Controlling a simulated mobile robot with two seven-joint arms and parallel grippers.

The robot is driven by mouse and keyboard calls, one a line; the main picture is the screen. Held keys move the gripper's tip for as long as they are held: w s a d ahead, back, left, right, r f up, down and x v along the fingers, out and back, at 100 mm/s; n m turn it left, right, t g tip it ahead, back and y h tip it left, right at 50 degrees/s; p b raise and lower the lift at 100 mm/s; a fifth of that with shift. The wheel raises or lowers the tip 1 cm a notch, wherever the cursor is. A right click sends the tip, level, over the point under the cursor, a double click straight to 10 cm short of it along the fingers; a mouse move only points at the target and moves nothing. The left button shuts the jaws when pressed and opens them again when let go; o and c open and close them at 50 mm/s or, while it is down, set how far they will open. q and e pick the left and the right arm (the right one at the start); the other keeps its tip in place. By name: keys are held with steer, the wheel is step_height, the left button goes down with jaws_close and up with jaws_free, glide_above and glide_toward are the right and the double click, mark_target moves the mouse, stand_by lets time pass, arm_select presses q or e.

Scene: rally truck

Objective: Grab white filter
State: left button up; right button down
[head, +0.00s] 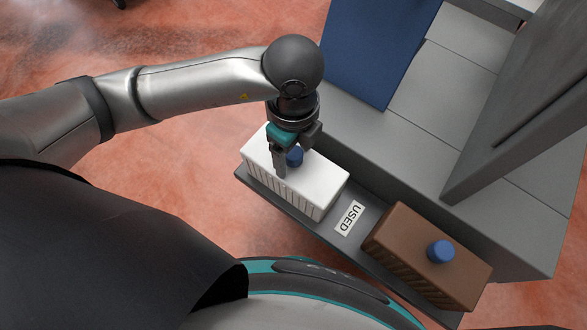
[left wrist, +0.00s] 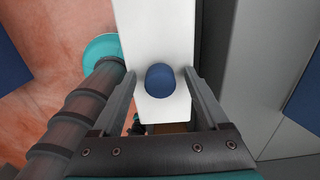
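The white filter (head: 312,188) is a white pleated block with a blue knob (head: 295,157) on top. It lies at the left end of a dark grey shelf. My left gripper (head: 294,160) is above it, with its fingers on either side of the knob. In the left wrist view the knob (left wrist: 161,80) sits between the two open fingertips (left wrist: 159,75), with a gap on each side. The white filter (left wrist: 155,28) shows behind it. Whether the fingertips touch the filter's top is unclear. My right gripper is not in view.
A brown filter (head: 402,237) with a blue knob (head: 440,251) lies at the right end of the same shelf (head: 373,200). A "USED" label (head: 349,218) is between the two filters. A grey truck body (head: 400,160) with a blue panel (head: 372,45) stands behind them.

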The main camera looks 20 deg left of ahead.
arm_select(q)
jaws_close()
stand_by(0.4)
stand_by(0.8)
